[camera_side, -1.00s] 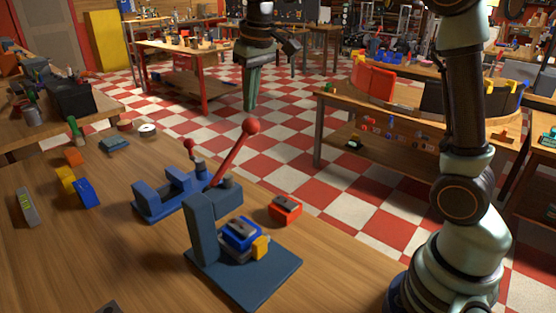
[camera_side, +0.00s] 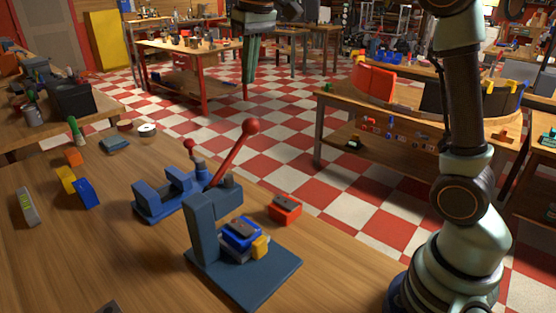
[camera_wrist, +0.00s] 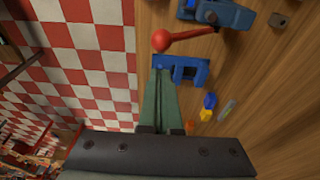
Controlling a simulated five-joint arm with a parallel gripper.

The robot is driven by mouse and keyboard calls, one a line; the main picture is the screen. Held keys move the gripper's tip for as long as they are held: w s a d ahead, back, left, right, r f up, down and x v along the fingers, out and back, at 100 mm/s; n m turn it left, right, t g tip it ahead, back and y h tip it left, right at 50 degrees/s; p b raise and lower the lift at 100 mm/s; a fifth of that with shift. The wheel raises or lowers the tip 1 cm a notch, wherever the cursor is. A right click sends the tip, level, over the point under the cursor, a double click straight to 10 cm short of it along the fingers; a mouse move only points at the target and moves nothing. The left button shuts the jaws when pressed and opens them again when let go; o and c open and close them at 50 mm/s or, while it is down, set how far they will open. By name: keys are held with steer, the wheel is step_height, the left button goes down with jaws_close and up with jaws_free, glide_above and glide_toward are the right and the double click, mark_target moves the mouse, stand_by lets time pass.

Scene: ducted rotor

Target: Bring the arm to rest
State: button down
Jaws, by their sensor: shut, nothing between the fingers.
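My gripper (camera_side: 249,84) hangs high at the top of the side view, above and behind the blue fixtures as seen there, clear of everything. Its two green fingers are together with nothing between them. They also show together in the wrist view (camera_wrist: 158,88), pointing away from the camera over the table's edge. My arm stands at the right of the side view.
A dark blue stand (camera_side: 262,275) holds a blue block (camera_side: 240,233) and a yellow block (camera_side: 260,246). Loose blocks lie at the left.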

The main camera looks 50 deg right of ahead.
steer(key=s+f+t, duration=0.1)
steer(key=s+f, duration=0.4)
steer(key=s, duration=0.4)
steer(key=s+f+t, duration=0.2)
steer(key=s+f, duration=0.3)
steer(key=s, duration=0.4)
steer(key=shift+a+f, duration=0.15)
steer(key=shift+a, duration=0.1)
